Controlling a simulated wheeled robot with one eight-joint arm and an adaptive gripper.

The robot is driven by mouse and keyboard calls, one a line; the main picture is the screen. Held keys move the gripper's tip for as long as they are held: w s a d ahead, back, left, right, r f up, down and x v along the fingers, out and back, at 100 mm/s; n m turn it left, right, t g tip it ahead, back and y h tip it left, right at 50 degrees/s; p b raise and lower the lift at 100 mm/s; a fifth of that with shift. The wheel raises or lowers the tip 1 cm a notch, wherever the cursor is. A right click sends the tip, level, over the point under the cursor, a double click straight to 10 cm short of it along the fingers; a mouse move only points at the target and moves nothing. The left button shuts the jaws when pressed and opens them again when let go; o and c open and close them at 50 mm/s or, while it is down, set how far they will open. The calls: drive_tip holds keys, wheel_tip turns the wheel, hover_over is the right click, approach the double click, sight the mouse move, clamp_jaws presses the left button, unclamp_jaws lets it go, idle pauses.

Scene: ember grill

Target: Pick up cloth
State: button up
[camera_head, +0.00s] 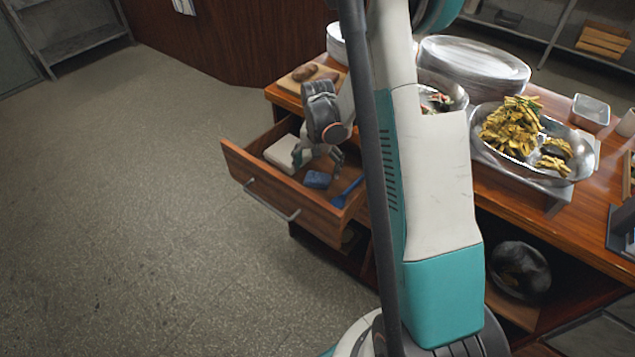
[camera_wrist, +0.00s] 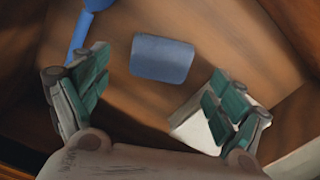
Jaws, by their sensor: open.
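A pale, flat, folded-looking item (camera_head: 283,153), which appears to be the cloth, lies at the left of the open drawer (camera_head: 250,187). In the wrist view a pale item, apparently the same one (camera_wrist: 190,127), is partly hidden behind the right finger. My gripper (camera_head: 318,160) is over the drawer, open and empty. In the wrist view my gripper (camera_wrist: 157,82) has its fingers wide apart, with bare drawer floor and a blue block between and beyond them. I cannot tell how high the fingers are above the drawer floor.
The blue block (camera_wrist: 162,58) and a blue long-handled tool (camera_wrist: 78,38) lie in the drawer. The drawer walls are close around my gripper. On the counter stand a tray of fried food (camera_head: 512,130), stacked plates (camera_head: 475,65) and a cutting board (camera_head: 290,84). The floor at left is clear.

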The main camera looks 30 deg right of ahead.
sight(317, 177)
wheel_tip(317, 177, down, 3)
drive_tip(key=shift+f+b, duration=0.2)
drive_tip(key=shift+b, duration=0.45)
drive_tip(key=shift+r, duration=0.1)
drive_tip(key=c, duration=1.1)
wheel_tip(317, 177, up, 20)
drive_tip(key=p, duration=0.7)
drive_tip(key=shift+o, duration=0.8)
drive_tip(key=shift+c, duration=0.5)
